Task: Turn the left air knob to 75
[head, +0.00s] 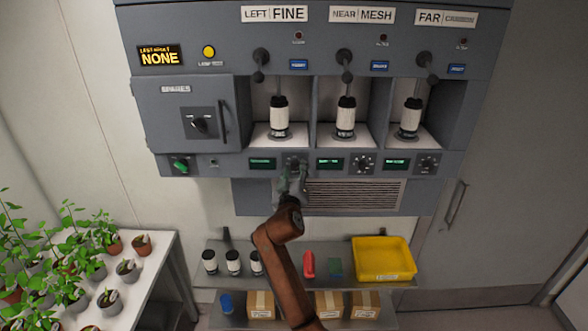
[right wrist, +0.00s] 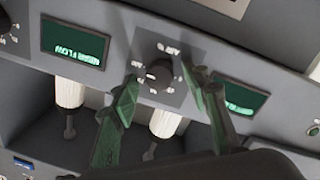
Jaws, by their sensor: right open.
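The left air knob (head: 296,161) is on the panel strip under the left bay, between two green displays. In the right wrist view, which is upside down, it is a dark round knob (right wrist: 158,76) with a light pointer mark, on a dial plate labelled AIR. The dial numbers are too small to read. My right gripper (head: 291,182) reaches up to it from below. In the wrist view the green fingers of the right gripper (right wrist: 161,80) are apart, one on each side of the knob, with visible gaps. My left gripper is not in view.
The left display (head: 262,162) and near display (head: 329,162) flank the knob. The near knob (head: 363,163) and far knob (head: 427,162) sit to the right. A vent grille (head: 355,194) is below. A shelf lower down holds a yellow bin (head: 383,258), jars and boxes.

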